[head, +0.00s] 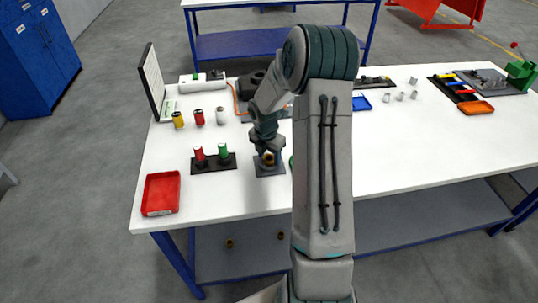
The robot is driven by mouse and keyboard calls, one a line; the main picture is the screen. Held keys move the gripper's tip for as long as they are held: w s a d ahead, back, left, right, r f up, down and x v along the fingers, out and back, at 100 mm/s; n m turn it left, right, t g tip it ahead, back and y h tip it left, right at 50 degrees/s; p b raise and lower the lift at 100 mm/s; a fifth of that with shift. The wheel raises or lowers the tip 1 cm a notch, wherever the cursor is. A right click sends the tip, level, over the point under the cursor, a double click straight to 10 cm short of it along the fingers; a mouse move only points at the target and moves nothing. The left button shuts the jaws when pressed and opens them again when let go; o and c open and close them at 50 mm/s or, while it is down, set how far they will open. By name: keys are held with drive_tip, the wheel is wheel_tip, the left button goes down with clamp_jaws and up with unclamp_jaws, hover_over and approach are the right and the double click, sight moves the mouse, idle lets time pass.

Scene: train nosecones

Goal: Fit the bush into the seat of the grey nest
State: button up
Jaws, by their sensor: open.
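The grey nest (270,171) sits on the white table near its front edge, left of my upright arm link. A small brass-coloured piece, which looks like the bush (268,158), shows at the top of the nest, right at my fingertips. My gripper (267,154) points down over the nest with its jaws open around or just above this piece. The fingers partly hide it, so I cannot tell how deep it sits in the seat or whether it is tilted.
A dark holder (213,164) with a red and a green cylinder stands just left of the nest. A red tray (161,193) lies at the front left corner. Yellow, red and white cylinders stand behind. Two brownish rings (230,243) lie below the tabletop.

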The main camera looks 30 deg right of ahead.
sight(266, 160)
wheel_tip(266, 160, up, 12)
drive_tip(key=a, duration=0.1)
drive_tip(key=s+a+r+m+t, duration=0.1)
drive_tip(key=s+a+r+m, duration=0.75)
drive_tip(key=s+m, duration=0.2)
drive_tip(key=s+a+m+t, duration=0.1)
drive_tip(key=s+a+m, duration=0.2)
drive_tip(key=s+m, duration=0.3)
drive_tip(key=s+a+r+m+t+y, duration=0.1)
drive_tip(key=s+a+m, duration=0.2)
drive_tip(key=s+m, duration=0.4)
drive_tip(key=shift+s+r+b, duration=0.15)
drive_tip(key=shift+s+b, duration=0.3)
drive_tip(key=shift+s, duration=0.7)
